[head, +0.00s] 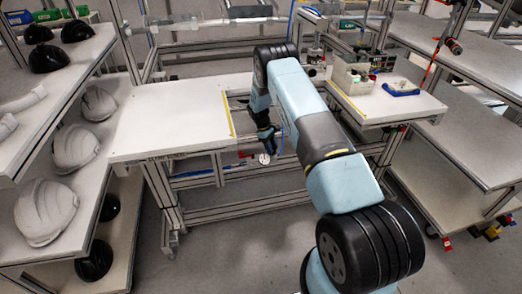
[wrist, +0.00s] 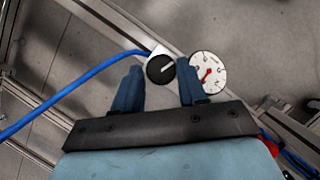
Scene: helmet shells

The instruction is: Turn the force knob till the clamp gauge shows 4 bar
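The force knob (wrist: 160,69) is a round black knob with a white pointer line, which slants toward the upper right in the wrist view. The clamp gauge (wrist: 208,72) is a white round dial beside it on the right. Its red needle points to the lower left; its numbers are too small to read surely. My gripper (wrist: 158,76) is open, its two blue fingers on either side of the knob with gaps showing. I cannot tell whether the fingertips reach the knob's depth. In the head view the gauge (head: 264,158) shows just below my gripper (head: 266,145); the knob is hidden there.
A blue hose (wrist: 75,85) runs left from the knob's block. A white table (head: 170,118) stands left of my arm. Racks with white helmet shells (head: 75,148) stand at far left. A side table with a beige bin (head: 352,77) is at right.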

